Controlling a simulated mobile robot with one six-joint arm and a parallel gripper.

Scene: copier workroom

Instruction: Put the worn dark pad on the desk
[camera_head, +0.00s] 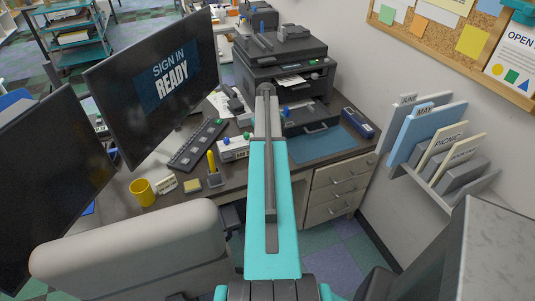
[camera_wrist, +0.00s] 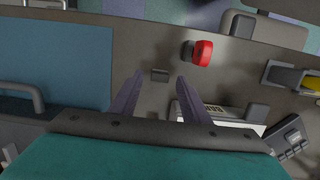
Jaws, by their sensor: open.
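In the wrist view, a small dark grey, roughly square piece (camera_wrist: 159,75), which looks like the worn dark pad, lies flat on the dark desk top (camera_wrist: 140,40). My gripper (camera_wrist: 147,77) is open. In the head view the desk (camera_head: 327,170) shows, but my arm hides the pad and my gripper.
A red-capped object (camera_wrist: 202,52) lies close by. A blue mat (camera_wrist: 55,60) covers the desk on the left of the wrist view. In the head view, a black printer (camera_head: 285,65), keyboard (camera_head: 198,143), yellow mug (camera_head: 143,192) and monitors (camera_head: 155,75) crowd the desk; a chair back (camera_head: 130,250) stands in front.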

